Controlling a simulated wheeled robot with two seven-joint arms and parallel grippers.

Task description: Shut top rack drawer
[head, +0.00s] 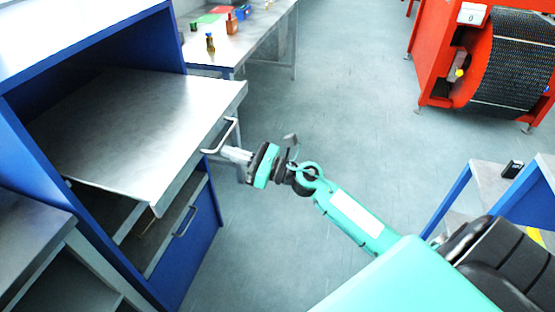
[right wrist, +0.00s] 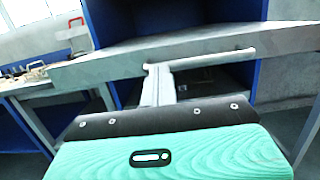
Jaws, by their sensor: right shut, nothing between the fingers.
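The top rack drawer (head: 150,115) is a grey metal tray pulled far out of the blue rack (head: 190,262) in the head view. Its bar handle (head: 228,134) is on the front face, and the handle also shows in the right wrist view (right wrist: 215,60). My right gripper (head: 228,153) is shut and empty, with its fingertips at the handle's near end. In the right wrist view the fingers (right wrist: 158,82) reach up to the handle; I cannot tell whether they touch it. My left gripper is not in view.
A lower drawer with its own handle (head: 185,221) sits beneath. A table (head: 262,30) with small bottles and coloured items stands behind. A red machine with a mesh belt (head: 510,62) is at the back right. Floor (head: 330,110) between them is clear.

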